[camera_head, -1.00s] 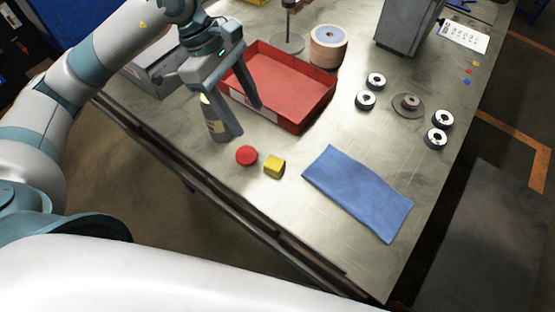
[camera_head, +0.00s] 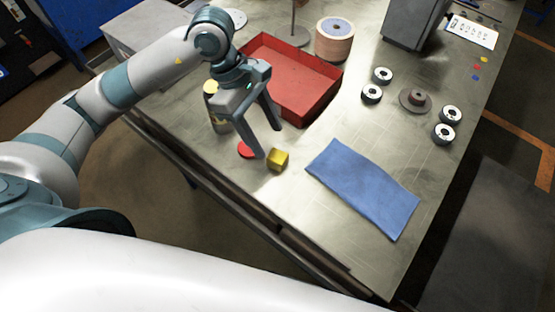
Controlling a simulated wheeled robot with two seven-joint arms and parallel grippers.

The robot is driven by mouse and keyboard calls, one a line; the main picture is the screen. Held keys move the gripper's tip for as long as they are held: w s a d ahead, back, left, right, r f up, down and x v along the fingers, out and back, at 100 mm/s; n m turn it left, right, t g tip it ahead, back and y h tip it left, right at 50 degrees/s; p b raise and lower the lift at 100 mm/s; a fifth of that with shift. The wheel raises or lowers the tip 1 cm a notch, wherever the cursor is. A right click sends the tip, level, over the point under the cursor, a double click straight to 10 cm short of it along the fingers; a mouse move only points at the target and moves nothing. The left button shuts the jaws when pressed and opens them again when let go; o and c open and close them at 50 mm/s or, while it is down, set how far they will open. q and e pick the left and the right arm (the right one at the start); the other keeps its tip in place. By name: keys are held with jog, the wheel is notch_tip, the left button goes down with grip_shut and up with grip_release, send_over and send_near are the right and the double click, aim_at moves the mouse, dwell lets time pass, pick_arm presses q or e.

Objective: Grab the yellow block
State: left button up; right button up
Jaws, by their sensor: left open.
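My left gripper (camera_head: 270,142) is open and empty, pointing down. Its fingers are just above and behind the block in the picture. I cannot tell how high the fingertips are above the bench. My right gripper is not in view.
A red tray (camera_head: 300,80) stands behind the gripper. A bottle (camera_head: 213,108) stands left of it, partly hidden. A folded blue cloth (camera_head: 362,190) lies to the right. Several flap discs (camera_head: 383,75) and a grey disc (camera_head: 415,101) lie further right. The bench (camera_head: 330,245) front is clear.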

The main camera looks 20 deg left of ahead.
aim_at(280, 156)
pick_arm(q)
jog(key=x, duration=0.2)
jog(key=shift+d+f, duration=0.15)
jog(key=shift+f, duration=0.2)
jog(key=shift+s, duration=0.1)
jog(key=f, duration=0.1)
jog(key=d+f, duration=0.2)
jog(key=shift+s+d+f, duration=0.1)
jog(key=shift+s+d, duration=0.05)
jog(key=shift+s, duration=0.15)
jog(key=shift+d+f, duration=0.15)
jog(key=shift+f, duration=0.45)
jog(key=shift+d, duration=0.1)
jog(key=c, duration=1.1)
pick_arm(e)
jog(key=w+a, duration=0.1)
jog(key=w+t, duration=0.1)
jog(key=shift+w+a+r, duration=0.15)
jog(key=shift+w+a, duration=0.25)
pick_arm(q)
jog(key=shift+r, duration=0.2)
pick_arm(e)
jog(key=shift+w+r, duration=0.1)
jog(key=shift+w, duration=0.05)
